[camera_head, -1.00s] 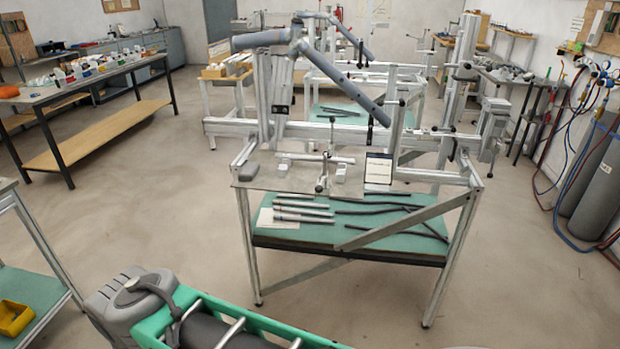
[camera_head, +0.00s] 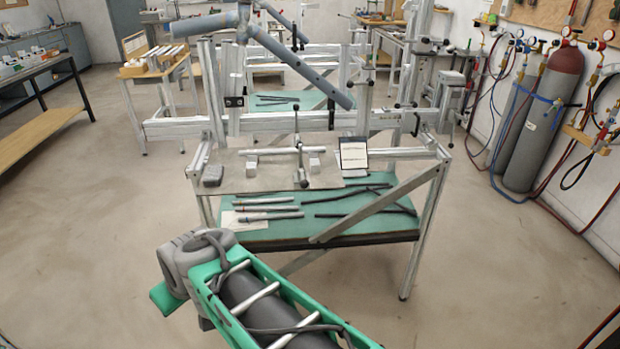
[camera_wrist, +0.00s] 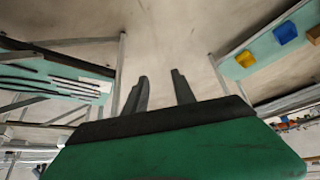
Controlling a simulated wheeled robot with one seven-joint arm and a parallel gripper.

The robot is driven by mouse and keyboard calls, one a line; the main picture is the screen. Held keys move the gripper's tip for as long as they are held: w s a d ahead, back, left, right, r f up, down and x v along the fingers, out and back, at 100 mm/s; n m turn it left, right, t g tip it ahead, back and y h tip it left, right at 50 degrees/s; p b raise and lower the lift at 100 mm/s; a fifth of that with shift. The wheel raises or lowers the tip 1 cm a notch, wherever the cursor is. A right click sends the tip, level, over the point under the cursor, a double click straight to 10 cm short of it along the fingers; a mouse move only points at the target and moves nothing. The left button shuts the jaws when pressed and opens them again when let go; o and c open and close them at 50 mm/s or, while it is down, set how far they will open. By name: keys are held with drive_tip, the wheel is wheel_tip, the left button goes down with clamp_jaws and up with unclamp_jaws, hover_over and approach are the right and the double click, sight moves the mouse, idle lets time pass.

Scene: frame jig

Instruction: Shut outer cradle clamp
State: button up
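The frame jig (camera_head: 290,126) stands ahead on a metal bench. A bicycle-like frame of grey tubes (camera_head: 300,70) is held above it. A small clamp (camera_head: 300,150) with an upright black-tipped handle stands at a cradle on the bench plate. Other black-knobbed fittings (camera_head: 416,124) sit along the jig's right side. I cannot tell which is the outer cradle clamp, or whether it is open or shut. My gripper (camera_wrist: 161,76) shows two dark fingers apart with nothing between them. It is away from the jig, over bare floor.
A lower green shelf (camera_head: 270,232) carries several tubes, and a diagonal brace (camera_head: 385,205) crosses its front. Gas cylinders (camera_head: 540,120) with hoses stand at the right wall. A long bench (camera_head: 38,75) is at the far left. Floor around the jig bench is clear.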

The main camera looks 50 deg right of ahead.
drive_tip(key=w+d+f+m+t+h+b, duration=0.1)
drive_tip(key=w+d+f+t+b, duration=0.15)
drive_tip(key=d, duration=0.55)
drive_tip(key=m+t+h+b, duration=0.4)
drive_tip(key=m+h+b, duration=0.15)
drive_tip(key=h, duration=0.65)
approach(302, 175)
drive_tip(key=p+x, duration=0.1)
drive_tip(key=x, duration=0.9)
drive_tip(key=shift+d+r+p, duration=0.1)
drive_tip(key=shift+p, duration=0.25)
drive_tip(key=shift+c, duration=0.2)
clamp_jaws()
